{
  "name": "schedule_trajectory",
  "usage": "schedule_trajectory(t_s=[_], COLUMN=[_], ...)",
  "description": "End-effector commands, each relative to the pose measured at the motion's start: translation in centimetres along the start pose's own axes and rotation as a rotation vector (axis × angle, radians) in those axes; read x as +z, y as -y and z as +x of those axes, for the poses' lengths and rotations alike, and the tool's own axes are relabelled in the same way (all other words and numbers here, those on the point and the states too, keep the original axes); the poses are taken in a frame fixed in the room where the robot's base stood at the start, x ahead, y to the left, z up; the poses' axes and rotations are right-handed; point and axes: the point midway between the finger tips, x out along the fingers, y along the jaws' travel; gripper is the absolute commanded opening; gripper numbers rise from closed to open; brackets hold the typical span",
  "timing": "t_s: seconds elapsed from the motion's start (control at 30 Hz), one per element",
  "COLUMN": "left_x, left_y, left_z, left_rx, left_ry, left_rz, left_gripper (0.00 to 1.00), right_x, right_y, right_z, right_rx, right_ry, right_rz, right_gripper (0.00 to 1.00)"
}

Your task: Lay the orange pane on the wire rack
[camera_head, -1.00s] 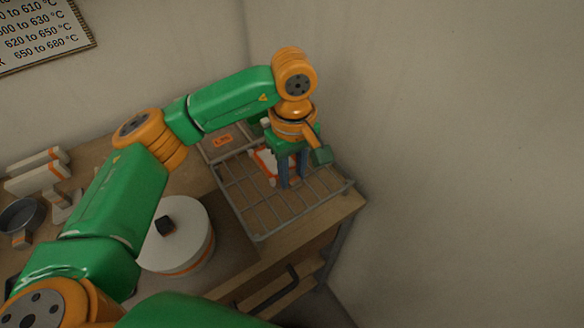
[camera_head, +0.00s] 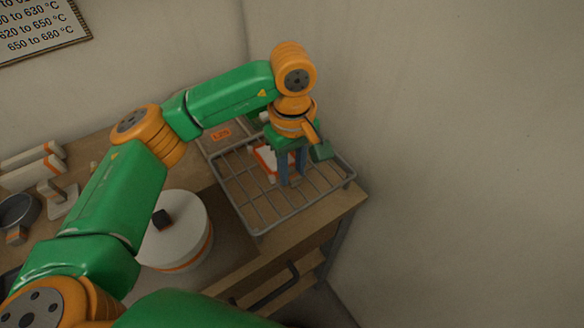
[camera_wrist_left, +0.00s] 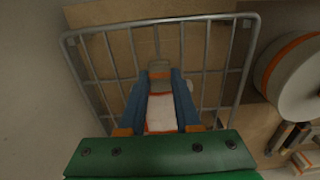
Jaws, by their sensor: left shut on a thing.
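The wire rack (camera_head: 237,203) is a grey metal grid on the right end of the wooden bench; it also shows in the wrist view (camera_wrist_left: 97,53). My left gripper (camera_head: 290,179) points down over the rack's middle, its blue fingers shut on the pane. The pane shows pale with orange edges beside the fingers (camera_head: 264,160). In the left wrist view the pane (camera_wrist_left: 160,113) lies between the two fingers, over the bars. I cannot tell whether it touches the bars. The fingers and wrist hide part of it. My right gripper is not in view.
A round white lidded vessel (camera_head: 187,238) with an orange band stands left of the rack. A device with an orange display (camera_head: 221,134) sits behind the rack. A dark pan (camera_head: 17,209) and white blocks (camera_head: 35,170) are at the far left. Walls stand behind and right.

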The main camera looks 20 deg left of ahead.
Motion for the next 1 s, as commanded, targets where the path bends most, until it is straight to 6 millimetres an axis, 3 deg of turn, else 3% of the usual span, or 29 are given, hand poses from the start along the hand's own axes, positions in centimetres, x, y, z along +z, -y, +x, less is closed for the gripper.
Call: schedule_trajectory(t_s=[0.23, 0.27, 0.4, 0.73, 1.0], left_x=[0.0, 0.0, 0.0, 0.0, 0.0], left_y=[0.0, 0.0, 0.0, 0.0, 0.0], left_z=[0.0, 0.0, 0.0, -0.3, -3.3], left_rx=[0.0, 0.0, 0.0, 0.0, 0.0], left_ry=[0.0, 0.0, 0.0, 0.0, -0.001], left_rz=[0.0, 0.0, 0.0, 0.0, 0.0], left_gripper=[0.0, 0.34, 0.67, 0.67, 0.67], right_x=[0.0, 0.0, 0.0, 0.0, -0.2], right_y=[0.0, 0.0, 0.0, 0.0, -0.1], right_z=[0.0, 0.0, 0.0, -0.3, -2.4], right_rx=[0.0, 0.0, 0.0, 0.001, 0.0], right_ry=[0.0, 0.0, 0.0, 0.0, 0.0], right_rz=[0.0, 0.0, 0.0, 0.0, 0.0], right_gripper=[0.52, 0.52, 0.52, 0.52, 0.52])
